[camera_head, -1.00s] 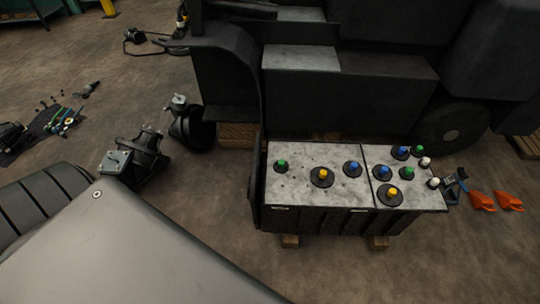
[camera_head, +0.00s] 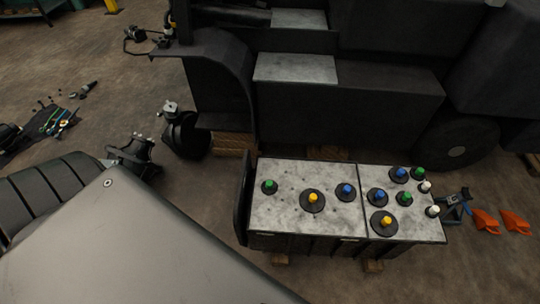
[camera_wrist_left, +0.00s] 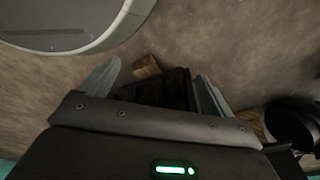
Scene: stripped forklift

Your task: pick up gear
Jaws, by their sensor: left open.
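Several dark round discs with coloured knobs, which look like the gears, sit on the grey top of a black box (camera_head: 330,221). They include a yellow-knobbed gear (camera_head: 312,199), a blue-knobbed gear (camera_head: 345,192), a green-knobbed gear (camera_head: 269,188) and another yellow-knobbed gear (camera_head: 382,222). In the left wrist view my left gripper (camera_wrist_left: 158,84) has its two fingers apart. A dark ribbed thing and a wooden block (camera_wrist_left: 147,67) show beyond and between the fingers; no gear is clearly visible there. Neither gripper shows in the head view.
The dark forklift body (camera_head: 350,115) stands behind the box. Orange pieces (camera_head: 486,221) lie on the floor at the right. Dark parts (camera_head: 184,132) and tools (camera_head: 58,121) lie at the left. The brown floor at the lower right is clear.

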